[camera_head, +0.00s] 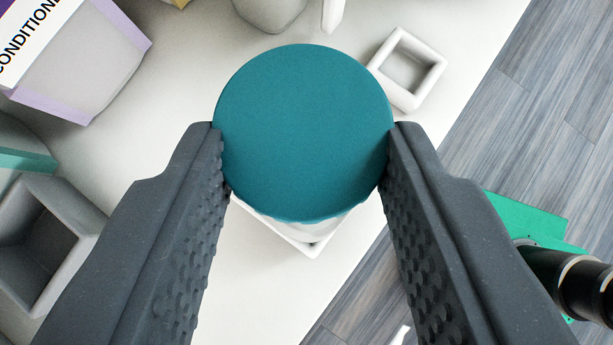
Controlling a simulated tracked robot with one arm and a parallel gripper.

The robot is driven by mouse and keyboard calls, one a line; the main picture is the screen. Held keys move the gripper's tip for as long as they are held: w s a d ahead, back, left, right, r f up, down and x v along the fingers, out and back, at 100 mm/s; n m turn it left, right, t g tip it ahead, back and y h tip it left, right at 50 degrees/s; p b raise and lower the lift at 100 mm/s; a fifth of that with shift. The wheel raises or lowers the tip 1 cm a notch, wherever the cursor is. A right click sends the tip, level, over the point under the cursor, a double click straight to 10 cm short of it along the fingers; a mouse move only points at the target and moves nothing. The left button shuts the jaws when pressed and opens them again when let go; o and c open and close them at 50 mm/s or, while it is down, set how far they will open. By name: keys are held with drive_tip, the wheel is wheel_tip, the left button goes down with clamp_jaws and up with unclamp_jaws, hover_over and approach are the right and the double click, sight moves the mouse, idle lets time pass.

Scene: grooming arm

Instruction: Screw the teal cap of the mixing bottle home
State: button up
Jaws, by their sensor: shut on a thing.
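The teal cap (303,130) is a round, flat-topped disc in the middle of the head camera view. My gripper (304,155) is shut on it, with one dark textured finger against its left side and one against its right. Below the cap a strip of a whitish bottle (315,228) shows, standing within a white square holder (312,249). The cap hides most of the bottle and its neck, so I cannot tell how far down the cap sits on the thread.
A bottle labelled CONDITIONER (85,70) lies at the upper left. A grey open box (75,215) is at the left. A small white square holder (428,52) is at the upper right. The white tabletop (160,75) ends at a diagonal edge, with grey wood floor (540,100) beyond.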

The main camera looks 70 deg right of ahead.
drive_tip(key=shift+a+f+m+g+p, duration=0.1)
drive_tip(key=shift+m+g+p, duration=0.2)
drive_tip(key=shift+m+p, duration=0.1)
drive_tip(key=shift+w+m+g+p, duration=0.2)
drive_tip(key=shift+m+g+p, duration=0.2)
drive_tip(key=shift+p, duration=0.2)
drive_tip(key=shift+m+p, duration=0.3)
drive_tip(key=shift+p, duration=0.15)
drive_tip(key=shift+w+m+g+p, duration=0.1)
drive_tip(key=shift+m+g+p, duration=0.35)
drive_tip(key=shift+p, duration=0.3)
drive_tip(key=o, duration=1.3)
drive_tip(key=n+t+b, duration=0.1)
drive_tip(key=b, duration=0.3)
drive_tip(key=shift+d+f+b, duration=0.15)
drive_tip(key=shift+d+b, duration=0.05)
drive_tip(key=shift+b, duration=0.2)
